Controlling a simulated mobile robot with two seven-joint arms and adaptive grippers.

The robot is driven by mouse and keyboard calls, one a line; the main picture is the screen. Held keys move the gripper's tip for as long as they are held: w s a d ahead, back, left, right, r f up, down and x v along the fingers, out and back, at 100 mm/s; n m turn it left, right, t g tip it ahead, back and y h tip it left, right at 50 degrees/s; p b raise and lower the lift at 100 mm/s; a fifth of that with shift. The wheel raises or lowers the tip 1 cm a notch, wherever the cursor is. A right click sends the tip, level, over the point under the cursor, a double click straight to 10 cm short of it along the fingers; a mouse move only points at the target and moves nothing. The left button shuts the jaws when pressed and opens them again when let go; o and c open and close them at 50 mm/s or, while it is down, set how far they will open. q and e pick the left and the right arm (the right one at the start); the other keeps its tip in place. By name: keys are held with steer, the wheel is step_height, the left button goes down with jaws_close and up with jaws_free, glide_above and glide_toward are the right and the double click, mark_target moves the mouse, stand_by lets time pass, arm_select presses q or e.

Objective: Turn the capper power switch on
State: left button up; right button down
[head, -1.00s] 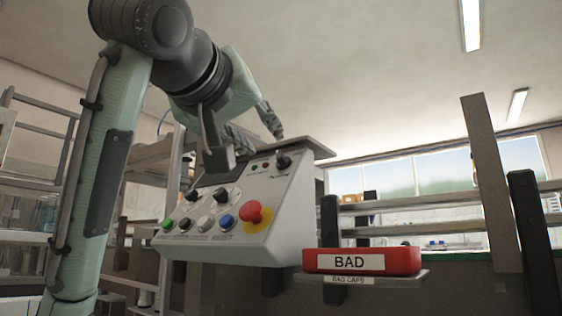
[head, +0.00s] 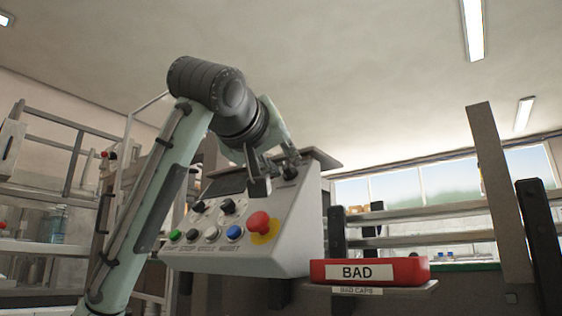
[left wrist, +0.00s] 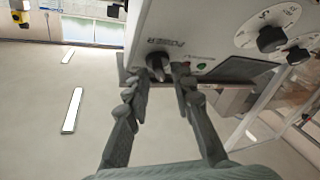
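The capper power switch (head: 290,172) is a black knob at the upper right of the sloped grey control panel (head: 290,215). In the left wrist view, the switch (left wrist: 157,64) stands beside an upside-down POWER label. My left gripper (left wrist: 160,76) is open, with one finger on each side of the knob and a small gap visible around it. In the head view, my left gripper (head: 291,156) is at the panel's top right, partly hidden by my own arm. Whether a finger touches the knob is unclear. My right gripper is not in view.
The panel also carries a red mushroom button (head: 259,224), a blue button (head: 235,232), a green button (head: 175,236) and black selector knobs (head: 228,206). A brown ledge (head: 322,158) overhangs the panel's top. A red BAD tray (head: 418,268) sits to the right.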

arm_select(q)
jaws_close()
